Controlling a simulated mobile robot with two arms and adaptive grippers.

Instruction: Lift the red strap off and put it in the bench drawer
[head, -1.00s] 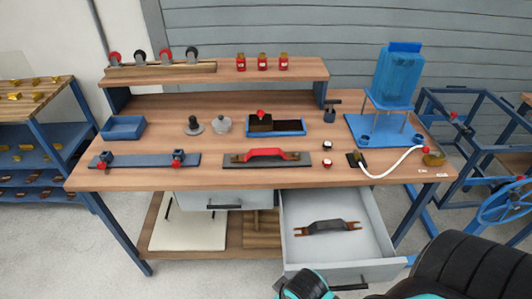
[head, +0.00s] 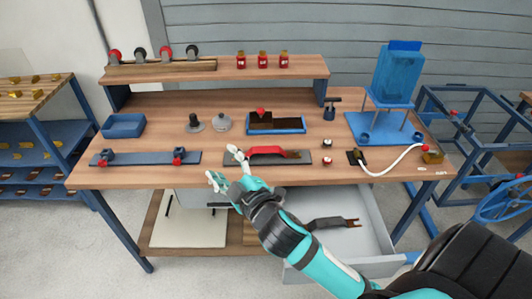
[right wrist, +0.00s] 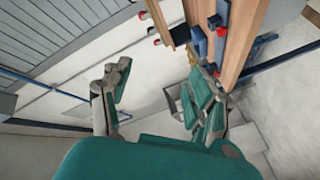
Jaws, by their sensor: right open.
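The red strap (head: 268,151) lies on a dark flat plate (head: 303,158) near the bench's front edge; its left end is partly hidden by my gripper. My right gripper (head: 225,167) is open and empty, just left of the strap at the front edge, its fingers pointing up and left. Its spread fingers also show in the right wrist view (right wrist: 160,92). The bench drawer (head: 372,205) is pulled open below the bench's right half. A dark strap-like piece (head: 335,222) lies in it, partly hidden by my right arm. My left gripper is not in view.
Left of my gripper is a blue-grey bar (head: 142,158) with two red-knobbed clamps. Behind the strap stands a blue tray (head: 290,127) with a dark block. To the right are a white cable (head: 395,166) and a blue stand (head: 395,80). The drawer's right side is free.

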